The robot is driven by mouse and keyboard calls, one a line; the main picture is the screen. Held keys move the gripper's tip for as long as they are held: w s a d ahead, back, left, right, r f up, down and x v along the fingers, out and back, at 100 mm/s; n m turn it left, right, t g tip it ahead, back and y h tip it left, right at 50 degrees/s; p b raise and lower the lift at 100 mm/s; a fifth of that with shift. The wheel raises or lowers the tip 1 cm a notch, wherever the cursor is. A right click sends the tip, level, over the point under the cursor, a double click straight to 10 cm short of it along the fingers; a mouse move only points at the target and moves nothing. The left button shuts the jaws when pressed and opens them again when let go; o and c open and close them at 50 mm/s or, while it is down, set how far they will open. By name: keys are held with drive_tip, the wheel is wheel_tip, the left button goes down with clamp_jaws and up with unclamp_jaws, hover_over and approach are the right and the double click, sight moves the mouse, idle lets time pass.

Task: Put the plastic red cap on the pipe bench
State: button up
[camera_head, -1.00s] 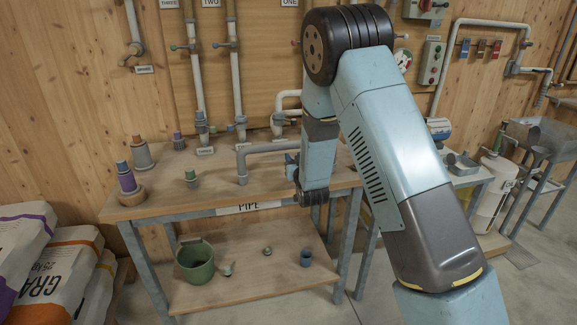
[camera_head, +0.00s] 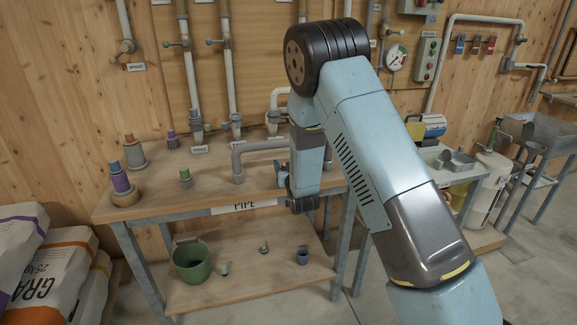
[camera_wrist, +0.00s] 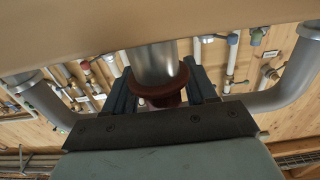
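The dark red cap (camera_wrist: 163,94) sits between the two fingers of my gripper (camera_wrist: 160,70) in the wrist view. Both fingers lie close against its sides, so the gripper looks shut on it. A grey metal pipe end (camera_wrist: 152,60) meets the cap; I cannot tell how far the cap is seated. In the head view my gripper (camera_head: 281,175) is low over the right part of the pipe bench (camera_head: 150,205), beside the grey bent pipe (camera_head: 238,168). The cap is hidden there by my arm.
Purple and grey fittings (camera_head: 121,180) and a green-topped fitting (camera_head: 185,178) stand on the bench's left side. A green bucket (camera_head: 192,264) and small pieces rest on the lower shelf. Wall pipes (camera_head: 188,80) rise behind. Feed bags (camera_head: 45,265) lie at left.

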drive_tip(key=shift+o, duration=0.3)
drive_tip(key=shift+d+r, duration=0.1)
drive_tip(key=v, duration=1.2)
drive_tip(key=shift+r, duration=0.1)
